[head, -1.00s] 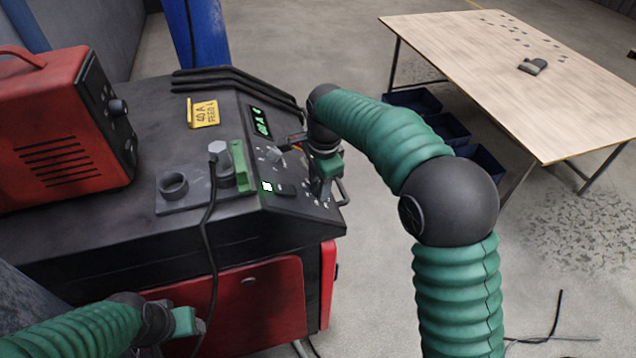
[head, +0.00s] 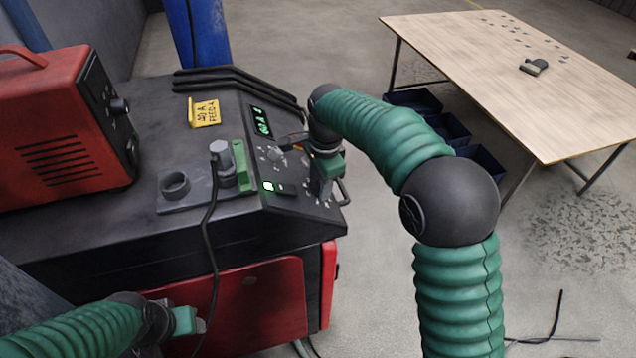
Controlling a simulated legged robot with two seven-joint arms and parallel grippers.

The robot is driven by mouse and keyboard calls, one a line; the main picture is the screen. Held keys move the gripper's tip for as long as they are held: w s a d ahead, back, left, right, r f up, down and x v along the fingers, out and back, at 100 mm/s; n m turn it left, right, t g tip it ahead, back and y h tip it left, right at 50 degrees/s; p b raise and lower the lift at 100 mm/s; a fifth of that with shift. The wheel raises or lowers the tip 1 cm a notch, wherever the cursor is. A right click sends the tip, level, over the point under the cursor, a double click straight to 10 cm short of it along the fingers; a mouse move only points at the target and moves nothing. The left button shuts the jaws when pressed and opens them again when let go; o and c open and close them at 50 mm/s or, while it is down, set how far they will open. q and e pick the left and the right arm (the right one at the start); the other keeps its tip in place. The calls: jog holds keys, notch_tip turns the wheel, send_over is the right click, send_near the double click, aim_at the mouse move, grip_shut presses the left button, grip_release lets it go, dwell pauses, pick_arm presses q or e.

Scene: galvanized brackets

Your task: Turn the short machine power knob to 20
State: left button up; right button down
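The black machine (head: 110,225) stands at left centre with a sloped control panel. The panel has a small green-lit display (head: 261,122), too small to read surely, and a grey knob (head: 272,154) left of my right gripper. My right gripper (head: 319,190) is down at the panel's right part, pointing at the surface. Its fingertips and whatever lies between them are too small and partly hidden, so I cannot tell whether it grips a knob. My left gripper (head: 198,325) is low in front of the machine's red door, apart from the panel. Its opening is unclear.
A red unit (head: 50,130) with its own black knob (head: 119,106) sits on the machine. A yellow tag (head: 205,113), a green block (head: 243,168) and a cable lie near the panel. A wooden table (head: 520,75) stands at right, with dark bins beneath.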

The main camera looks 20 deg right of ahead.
jog(key=c, duration=1.2)
grip_release()
jog(key=shift+d+f, duration=0.1)
jog(key=shift+d, duration=0.3)
jog(key=shift+o, duration=1.3)
jog(key=shift+w+d, duration=0.1)
jog(key=shift+w, duration=0.05)
jog(key=shift+f, duration=0.1)
jog(key=shift+r, duration=0.3)
pick_arm(q)
jog(key=r+p, duration=0.2)
jog(key=shift+w+d+r+p, duration=0.15)
jog(key=shift+d+r+p, duration=0.1)
jog(key=shift+r+p, duration=0.15)
pick_arm(e)
jog(key=r, duration=0.5)
jog(key=s+r, duration=0.1)
jog(key=r, duration=1)
jog(key=shift+s+d, duration=0.25)
jog(key=shift+s, duration=0.15)
